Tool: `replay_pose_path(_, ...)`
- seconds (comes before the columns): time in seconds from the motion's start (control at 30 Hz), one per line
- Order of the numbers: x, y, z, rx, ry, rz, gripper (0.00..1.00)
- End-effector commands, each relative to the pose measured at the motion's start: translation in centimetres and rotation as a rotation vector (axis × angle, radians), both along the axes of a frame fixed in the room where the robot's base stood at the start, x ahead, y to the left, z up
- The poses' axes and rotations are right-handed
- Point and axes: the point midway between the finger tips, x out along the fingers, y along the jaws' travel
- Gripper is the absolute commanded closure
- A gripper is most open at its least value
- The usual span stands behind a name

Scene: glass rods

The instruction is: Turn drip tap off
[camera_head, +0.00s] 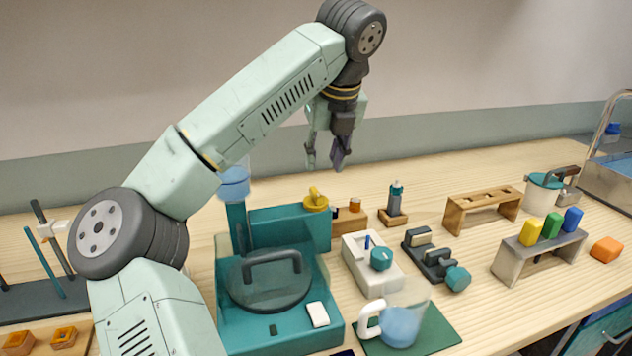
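A yellow tap-like handle (315,198) sits on top of the teal box at the back of the teal machine; I cannot tell for sure that it is the drip tap, or whether it is on or off. A teal round knob (381,259) sits on a white box to its right. My gripper (325,165) hangs pointing down above the back of the table, above and slightly right of the yellow handle in the picture. Its fingers look apart, with nothing between them. It touches nothing that I can see.
The teal machine (228,325) has a dark-handled lid. A clear jug (402,327) with blue liquid stands on a green mat (440,333). A wooden rack (483,208), a grey rack with coloured blocks (510,262) and a pot (541,198) stand right. A sink is far right.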

Motion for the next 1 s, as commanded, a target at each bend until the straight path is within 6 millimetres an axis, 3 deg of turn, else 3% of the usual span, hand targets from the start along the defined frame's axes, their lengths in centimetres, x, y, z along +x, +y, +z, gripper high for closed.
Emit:
replay_pose_path(0.4, 2.5, 0.8, -6.6, -0.005, 0.006, -0.006, 0.68)
replay_pose_path(0.6, 3.5, 1.0, -8.9, -0.005, 0.004, -0.006, 0.68)
replay_pose_path(1.0, 3.7, 1.1, -9.7, -0.004, 0.001, -0.006, 0.69)
